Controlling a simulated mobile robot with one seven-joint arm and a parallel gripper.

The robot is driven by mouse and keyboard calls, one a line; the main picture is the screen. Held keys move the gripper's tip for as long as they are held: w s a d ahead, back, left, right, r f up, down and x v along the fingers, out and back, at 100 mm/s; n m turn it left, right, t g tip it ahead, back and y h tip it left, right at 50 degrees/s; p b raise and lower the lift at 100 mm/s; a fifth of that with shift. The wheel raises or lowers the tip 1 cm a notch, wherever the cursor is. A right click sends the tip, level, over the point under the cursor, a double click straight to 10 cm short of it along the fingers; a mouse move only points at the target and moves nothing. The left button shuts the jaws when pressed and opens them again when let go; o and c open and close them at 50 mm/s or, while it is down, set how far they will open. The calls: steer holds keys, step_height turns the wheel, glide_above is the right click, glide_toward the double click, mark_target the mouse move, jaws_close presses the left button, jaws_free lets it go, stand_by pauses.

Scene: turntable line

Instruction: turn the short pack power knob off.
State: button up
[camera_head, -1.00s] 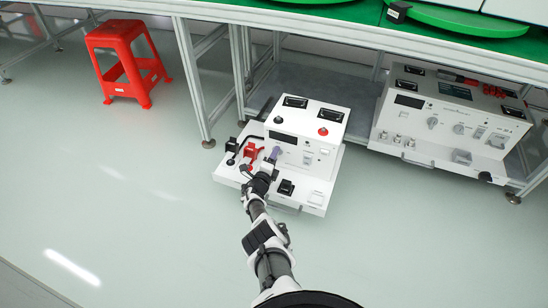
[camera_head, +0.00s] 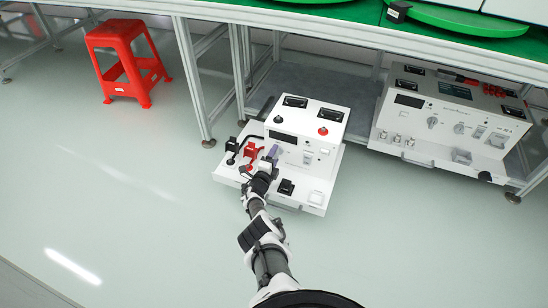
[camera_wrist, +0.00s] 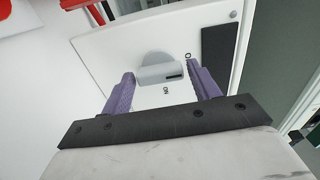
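The short white pack (camera_head: 300,140) stands on the floor, partly under the green-topped bench. In the wrist view its grey power knob (camera_wrist: 161,71) sits on the white front panel, with a dark mark at its right end and small labels to its right and below it. My gripper (camera_wrist: 165,85) is open, with one purple finger on each side of the knob. Gaps show between the fingers and the knob. In the head view my gripper (camera_head: 270,153) is at the pack's front panel and hides the knob.
A larger white pack (camera_head: 450,120) stands to the right under the bench (camera_head: 340,35). A red stool (camera_head: 125,62) is at the upper left. Red and black connectors (camera_head: 250,150) sit left of my gripper on the short pack's base.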

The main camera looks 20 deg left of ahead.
steer(key=shift+o, duration=1)
steer(key=shift+s, duration=0.15)
steer(key=s+p, duration=0.9)
steer(key=s, duration=0.4)
steer(key=shift+s+a+p, duration=0.25)
steer(key=shift+s+p, duration=0.05)
steer(key=shift+p, duration=0.1)
